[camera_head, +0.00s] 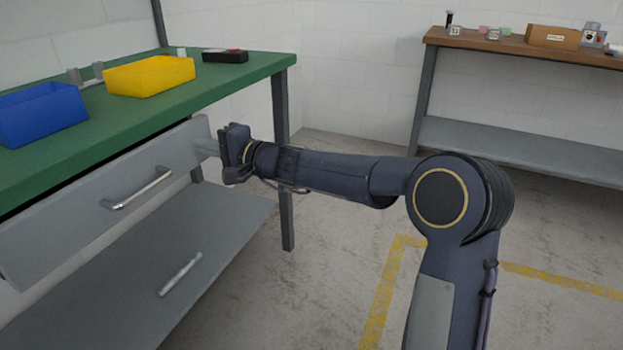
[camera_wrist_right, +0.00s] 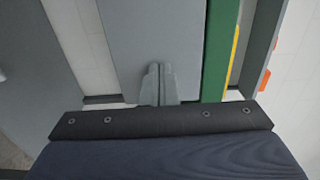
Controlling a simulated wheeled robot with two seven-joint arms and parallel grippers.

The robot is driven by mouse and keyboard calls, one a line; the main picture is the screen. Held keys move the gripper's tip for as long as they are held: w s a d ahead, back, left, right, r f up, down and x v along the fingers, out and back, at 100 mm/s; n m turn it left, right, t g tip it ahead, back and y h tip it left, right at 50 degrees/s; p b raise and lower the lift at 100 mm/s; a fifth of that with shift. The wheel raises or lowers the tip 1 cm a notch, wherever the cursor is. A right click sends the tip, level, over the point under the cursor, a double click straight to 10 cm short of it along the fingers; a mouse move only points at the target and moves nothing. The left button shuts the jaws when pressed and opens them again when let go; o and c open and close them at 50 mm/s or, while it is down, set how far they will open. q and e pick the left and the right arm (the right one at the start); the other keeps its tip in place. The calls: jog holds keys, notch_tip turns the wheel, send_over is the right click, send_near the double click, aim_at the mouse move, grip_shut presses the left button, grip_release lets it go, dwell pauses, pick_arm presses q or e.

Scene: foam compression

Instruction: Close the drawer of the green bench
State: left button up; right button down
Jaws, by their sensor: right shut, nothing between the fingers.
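The green bench (camera_head: 235,75) stands at the left in the head view. Its grey drawer front (camera_head: 70,215) has a silver bar handle (camera_head: 137,190) and sits out from the bench edge, with a dark gap behind it. My right gripper (camera_head: 205,147) is shut and empty at the right end of the drawer front, away from the handle. In the right wrist view, the shut fingers (camera_wrist_right: 158,84) lie over the grey drawer front (camera_wrist_right: 150,30), beside the green bench edge (camera_wrist_right: 221,50). I cannot tell whether they touch the panel. My left gripper is out of view.
A blue bin (camera_head: 40,112), a yellow bin (camera_head: 150,76) and a black item (camera_head: 225,56) are on the bench top. A grey lower shelf (camera_head: 130,300) bears a silver bar (camera_head: 180,275). A wooden-topped bench (camera_head: 480,42) stands at back right. The floor between is clear.

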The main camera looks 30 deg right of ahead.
jog(key=x, duration=0.3)
jog(key=shift+r, duration=0.25)
dwell(0.4)
